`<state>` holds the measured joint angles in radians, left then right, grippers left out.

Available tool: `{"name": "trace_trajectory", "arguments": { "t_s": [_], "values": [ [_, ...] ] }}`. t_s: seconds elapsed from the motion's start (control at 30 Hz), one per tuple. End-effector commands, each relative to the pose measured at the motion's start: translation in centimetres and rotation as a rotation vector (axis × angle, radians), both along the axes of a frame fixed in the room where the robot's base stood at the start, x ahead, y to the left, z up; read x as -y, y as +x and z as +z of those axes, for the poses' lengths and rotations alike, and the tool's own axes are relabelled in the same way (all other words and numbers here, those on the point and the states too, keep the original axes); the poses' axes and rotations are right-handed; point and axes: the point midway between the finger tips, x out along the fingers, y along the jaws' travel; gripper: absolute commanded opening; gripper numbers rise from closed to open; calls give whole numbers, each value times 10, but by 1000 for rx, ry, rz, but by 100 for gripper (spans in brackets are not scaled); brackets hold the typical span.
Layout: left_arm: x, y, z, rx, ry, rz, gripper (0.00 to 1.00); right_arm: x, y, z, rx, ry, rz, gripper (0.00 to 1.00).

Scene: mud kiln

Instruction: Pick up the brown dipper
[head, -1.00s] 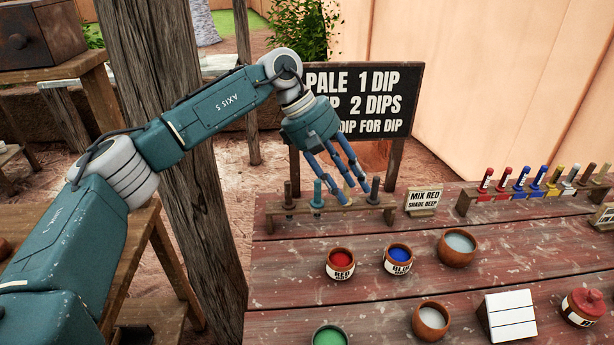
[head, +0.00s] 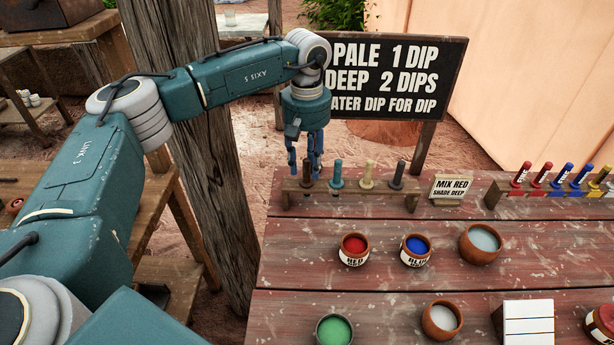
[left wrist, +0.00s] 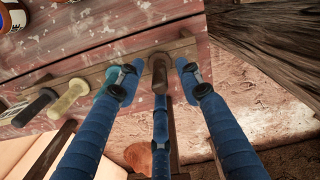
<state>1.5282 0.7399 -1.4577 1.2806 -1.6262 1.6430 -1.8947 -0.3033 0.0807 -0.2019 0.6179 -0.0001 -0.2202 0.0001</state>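The brown dipper (head: 307,174) stands upright at the left end of a small wooden rack (head: 350,197). In the left wrist view the brown dipper (left wrist: 159,75) shows between my fingertips. My left gripper (head: 305,165) points down over it, its blue fingers spread on different sides of its handle. In the left wrist view the left gripper (left wrist: 158,82) is open, with gaps between the side fingers and the handle. I cannot tell whether the third finger touches it. My right gripper is not in view.
A teal dipper (head: 337,174) stands close beside the brown one, then a tan dipper (head: 368,175) and a dark grey dipper (head: 398,175). A black sign (head: 400,85) stands behind the rack. Red (head: 354,249) and blue (head: 415,250) paint pots sit in front on the table.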

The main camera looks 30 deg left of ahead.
Motion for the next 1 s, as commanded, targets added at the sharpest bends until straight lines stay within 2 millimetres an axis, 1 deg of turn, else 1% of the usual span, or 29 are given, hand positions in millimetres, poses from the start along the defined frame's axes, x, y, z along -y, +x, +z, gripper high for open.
{"name": "trace_trajectory", "arguments": {
  "t_s": [0.03,0.1,0.2,0.3,0.47,0.57,0.6,0.67,1.0],
  "values": [
    [0,-1,-6,-3,1,0,36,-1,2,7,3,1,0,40],
    [1,-1,-17,-3,0,1,36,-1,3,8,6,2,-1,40],
    [1,0,-26,-2,-1,1,36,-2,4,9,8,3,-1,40],
    [1,0,-30,-1,-1,1,36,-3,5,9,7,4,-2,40],
    [1,0,-30,0,-1,2,36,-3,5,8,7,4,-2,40],
    [1,0,-30,0,-1,2,18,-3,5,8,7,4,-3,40],
    [1,0,-30,0,-1,2,10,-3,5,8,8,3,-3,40],
    [1,0,-29,0,-1,2,0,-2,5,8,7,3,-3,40],
    [1,0,-29,0,-1,2,0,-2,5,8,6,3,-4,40]
  ]
}}
